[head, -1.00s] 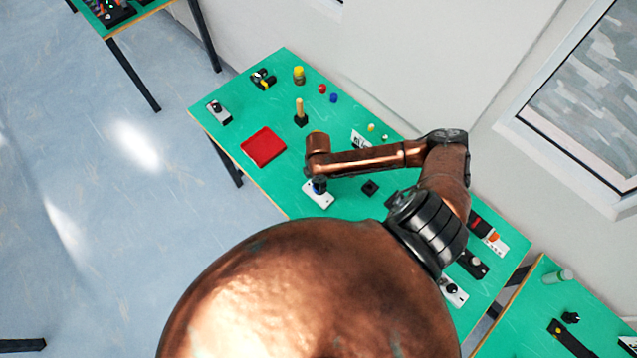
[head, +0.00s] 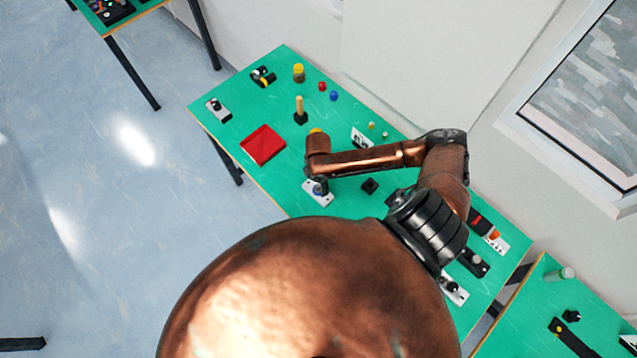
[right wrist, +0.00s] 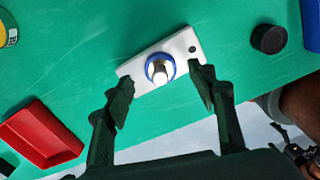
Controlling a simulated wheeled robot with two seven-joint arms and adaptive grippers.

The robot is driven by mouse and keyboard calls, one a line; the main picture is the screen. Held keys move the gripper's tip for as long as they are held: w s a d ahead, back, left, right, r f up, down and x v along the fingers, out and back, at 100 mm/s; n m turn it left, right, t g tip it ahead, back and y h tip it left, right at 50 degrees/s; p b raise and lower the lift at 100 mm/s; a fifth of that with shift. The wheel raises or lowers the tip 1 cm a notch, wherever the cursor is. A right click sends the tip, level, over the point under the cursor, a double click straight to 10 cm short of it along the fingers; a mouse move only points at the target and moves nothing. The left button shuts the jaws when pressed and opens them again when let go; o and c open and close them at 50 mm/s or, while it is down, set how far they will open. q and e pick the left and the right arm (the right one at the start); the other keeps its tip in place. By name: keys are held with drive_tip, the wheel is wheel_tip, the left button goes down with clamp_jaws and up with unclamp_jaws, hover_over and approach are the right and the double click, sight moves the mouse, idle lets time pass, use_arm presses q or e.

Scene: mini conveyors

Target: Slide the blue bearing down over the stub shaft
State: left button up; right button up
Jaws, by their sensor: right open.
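The blue bearing (right wrist: 150,65) is a ring around the silver stub shaft (right wrist: 161,72) in the right wrist view. The shaft stands on a white plate (right wrist: 133,83), also visible in the head view (head: 327,200). I cannot tell whether the bearing touches the plate. My right gripper (right wrist: 160,95) is open, with its dark fingers apart on either side of the bearing and no visible contact. In the head view my right wrist partly hides the plate and bearing. My left gripper is not in view.
A peg on a black base (head: 300,112) stands farther back. Green table surface is clear between the tray and plate.

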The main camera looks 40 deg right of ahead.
drive_tip(key=shift+r, duration=0.15)
wheel_tip(320, 180, up, 12)
idle(0.6)
wheel_tip(320, 180, down, 12)
drive_tip(key=shift+r, duration=0.3)
idle(0.5)
drive_tip(key=shift+f, duration=0.1)
